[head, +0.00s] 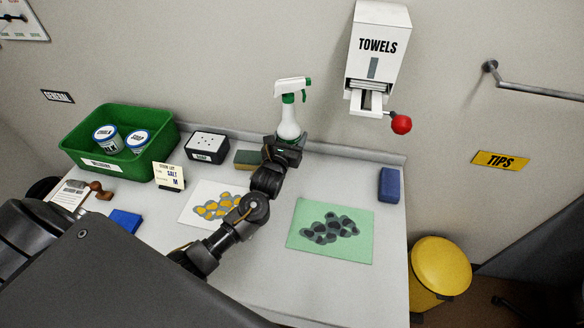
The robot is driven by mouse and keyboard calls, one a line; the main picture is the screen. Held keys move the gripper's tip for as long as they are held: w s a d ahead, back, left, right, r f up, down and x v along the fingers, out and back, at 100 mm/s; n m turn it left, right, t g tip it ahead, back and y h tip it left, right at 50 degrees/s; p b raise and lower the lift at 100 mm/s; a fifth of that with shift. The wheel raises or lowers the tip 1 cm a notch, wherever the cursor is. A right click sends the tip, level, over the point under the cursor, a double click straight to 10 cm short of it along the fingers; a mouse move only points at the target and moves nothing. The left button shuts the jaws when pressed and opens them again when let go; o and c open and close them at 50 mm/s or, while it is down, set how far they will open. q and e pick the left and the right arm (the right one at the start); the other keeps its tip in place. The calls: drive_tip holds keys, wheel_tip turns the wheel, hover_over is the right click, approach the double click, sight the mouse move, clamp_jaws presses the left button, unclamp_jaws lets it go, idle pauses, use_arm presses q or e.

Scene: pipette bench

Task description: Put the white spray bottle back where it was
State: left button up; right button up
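The white spray bottle (289,122) has a green and white trigger head and stands upright at the back of the counter, below and left of the towel dispenser. My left gripper (285,146) is at the bottle's lower part, with its fingers around it. It looks shut on the bottle. The gripper hides the bottle's base, so I cannot tell whether it touches the counter. My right gripper is not in view.
A green bin (75,150) with two tins, a black box (208,147) and a sponge (247,159) line the back left. A green mat (298,240) with dark stones, a blue block (389,185) and the towel dispenser (382,25) are to the right.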

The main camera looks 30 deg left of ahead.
use_arm(q)
drive_tip(key=shift+w+y, duration=0.3)
drive_tip(key=shift+w, duration=0.05)
drive_tip(key=shift+f, duration=0.1)
drive_tip(key=shift+s+d, duration=0.1)
drive_tip(key=shift+d, duration=0.2)
wheel_tip(320, 180, down, 5)
drive_tip(key=shift+s+d+r, duration=0.1)
drive_tip(key=shift+s+r, duration=0.05)
drive_tip(key=shift+f, duration=0.3)
drive_tip(key=shift+a+f, duration=0.2)
drive_tip(key=shift+f, duration=0.1)
drive_tip(key=f, duration=0.3)
drive_tip(key=shift+d, duration=0.2)
drive_tip(key=shift+a+f, duration=0.15)
drive_tip(key=shift+f, duration=0.2)
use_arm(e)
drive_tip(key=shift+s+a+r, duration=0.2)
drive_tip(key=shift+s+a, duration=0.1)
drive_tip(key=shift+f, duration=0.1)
